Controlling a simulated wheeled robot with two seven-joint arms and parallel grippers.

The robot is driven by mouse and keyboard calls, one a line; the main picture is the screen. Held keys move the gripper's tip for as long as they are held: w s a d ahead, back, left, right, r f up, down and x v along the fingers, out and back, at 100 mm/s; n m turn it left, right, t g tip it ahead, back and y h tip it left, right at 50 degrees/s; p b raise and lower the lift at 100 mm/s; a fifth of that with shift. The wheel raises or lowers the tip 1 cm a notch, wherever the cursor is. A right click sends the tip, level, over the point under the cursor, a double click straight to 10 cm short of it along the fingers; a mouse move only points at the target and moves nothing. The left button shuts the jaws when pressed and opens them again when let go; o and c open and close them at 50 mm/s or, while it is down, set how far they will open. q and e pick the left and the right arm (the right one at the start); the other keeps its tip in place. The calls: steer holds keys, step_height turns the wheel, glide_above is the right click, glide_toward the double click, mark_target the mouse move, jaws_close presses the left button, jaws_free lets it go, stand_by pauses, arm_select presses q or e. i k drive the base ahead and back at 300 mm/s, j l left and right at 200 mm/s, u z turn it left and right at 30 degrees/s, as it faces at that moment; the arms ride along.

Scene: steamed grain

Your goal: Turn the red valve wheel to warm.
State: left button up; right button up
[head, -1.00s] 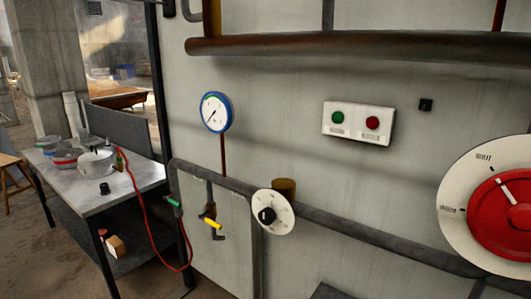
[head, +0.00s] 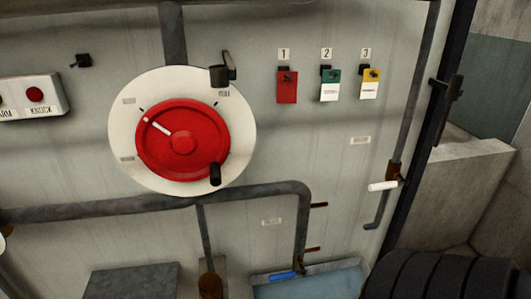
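The red valve wheel (head: 190,127) sits on a round white dial plate (head: 125,125) on the grey wall, left of centre in the head view. A white pointer bar (head: 157,126) on the wheel points to the upper left. A black knob (head: 215,174) stands at the wheel's lower right. Small labels sit on the plate at upper left, lower left and upper right; they are too small to read surely. Neither of my grippers is in view.
A white box (head: 60,88) with a red button is at left. Red (head: 287,88), green (head: 330,87) and yellow (head: 371,85) tags hang at upper right. A grey pipe (head: 260,190) runs below the wheel. Black tyres (head: 440,275) and a blue-topped surface (head: 310,284) are at bottom right.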

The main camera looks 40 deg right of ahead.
mark_target(178, 139)
steer(key=k+l, duration=0.1)
steer(key=l, duration=0.4)
steer(key=l+z, duration=0.1)
steer(key=l, duration=0.4)
steer(key=k+l, duration=0.15)
steer(key=l, duration=0.35)
